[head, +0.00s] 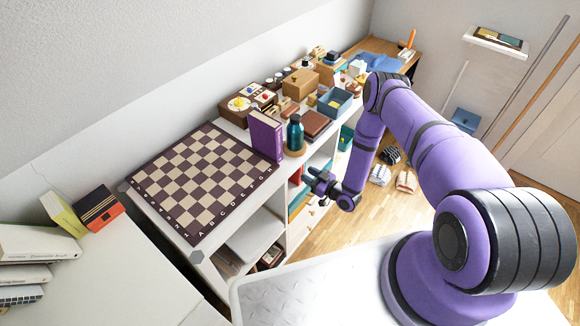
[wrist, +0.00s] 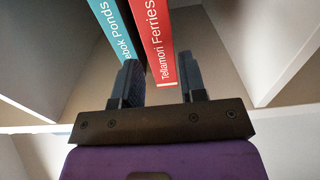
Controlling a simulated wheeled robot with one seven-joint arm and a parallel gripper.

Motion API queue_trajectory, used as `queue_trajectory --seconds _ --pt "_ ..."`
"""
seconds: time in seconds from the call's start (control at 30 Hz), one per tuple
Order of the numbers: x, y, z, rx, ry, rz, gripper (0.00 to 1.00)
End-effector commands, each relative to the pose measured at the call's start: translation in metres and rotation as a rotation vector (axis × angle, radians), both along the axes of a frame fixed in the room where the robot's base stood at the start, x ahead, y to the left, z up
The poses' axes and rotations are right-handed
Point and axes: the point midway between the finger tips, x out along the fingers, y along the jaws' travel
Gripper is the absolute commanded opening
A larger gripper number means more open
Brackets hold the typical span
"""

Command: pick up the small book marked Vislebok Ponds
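The left finger overlaps the line of the teal book's lower end; the red book shows between the fingers. I cannot tell whether either finger touches a book. In the head view my gripper (head: 309,177) is at the shelf's open front.
The white shelf's side walls (wrist: 36,55) flank the books. On top of the shelf are a chessboard (head: 200,172), a purple book (head: 266,136), a teal bottle (head: 295,133) and several boxes. The wooden floor (head: 368,210) right of the shelf is mostly open.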

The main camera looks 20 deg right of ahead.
Motion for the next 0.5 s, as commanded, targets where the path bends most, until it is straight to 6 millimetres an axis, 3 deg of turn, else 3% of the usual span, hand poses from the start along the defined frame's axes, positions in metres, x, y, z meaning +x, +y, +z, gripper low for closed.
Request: queue_trajectory --seconds 0.5 --pt "0.042 0.031 -0.006 -0.001 -0.002 0.000 0.38"
